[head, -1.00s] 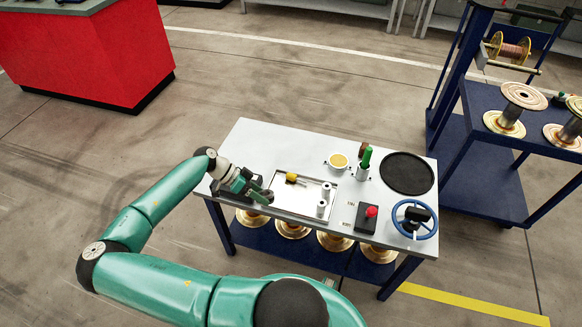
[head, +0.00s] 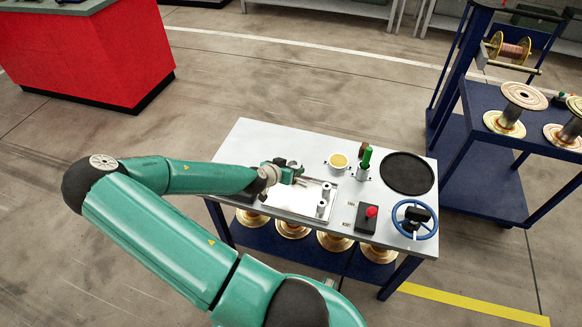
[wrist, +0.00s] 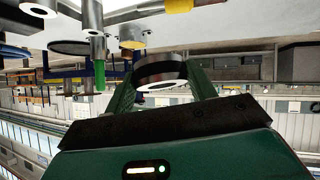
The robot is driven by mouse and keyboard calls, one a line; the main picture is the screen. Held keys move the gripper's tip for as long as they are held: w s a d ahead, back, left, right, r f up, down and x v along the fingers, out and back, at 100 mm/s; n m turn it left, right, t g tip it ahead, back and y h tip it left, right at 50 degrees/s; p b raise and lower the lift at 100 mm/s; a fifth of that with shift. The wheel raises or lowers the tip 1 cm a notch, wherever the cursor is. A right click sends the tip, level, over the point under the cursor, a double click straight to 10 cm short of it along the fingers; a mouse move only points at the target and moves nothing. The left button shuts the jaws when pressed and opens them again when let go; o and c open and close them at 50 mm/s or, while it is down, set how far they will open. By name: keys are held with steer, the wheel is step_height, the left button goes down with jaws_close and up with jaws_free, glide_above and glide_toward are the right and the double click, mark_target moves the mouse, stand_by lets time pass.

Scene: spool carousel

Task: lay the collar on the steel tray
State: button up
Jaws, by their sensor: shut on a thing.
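My gripper (head: 292,171) is over the far left part of the steel tray (head: 307,194) on the bench. In the wrist view its green fingers (wrist: 162,88) are closed on the sides of a dark ring with a bright rim, the collar (wrist: 160,67). The collar is clear of the tray as far as the wrist view shows. Two steel cylinders, one farther (head: 326,189) and one nearer (head: 321,206), stand at the tray's right side. A yellow piece (wrist: 179,5) shows at the top of the wrist view; my arm hides it in the head view.
Right of the tray are a yellow-filled cup (head: 338,161), a green-handled tool (head: 366,158) in a holder, a black disc (head: 407,172), a red button box (head: 369,216) and a blue handwheel (head: 415,219). The tray's middle has some bare room.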

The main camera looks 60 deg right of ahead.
steer(key=shift+t, duration=0.4)
steer(key=shift+d+f, duration=0.2)
steer(key=shift+f, duration=1.8)
steer(key=shift+d+f, duration=0.15)
steer(key=shift+f, duration=1.8)
steer(key=o, duration=1.3)
steer(key=shift+c, duration=0.2)
steer(key=shift+a, duration=0.15)
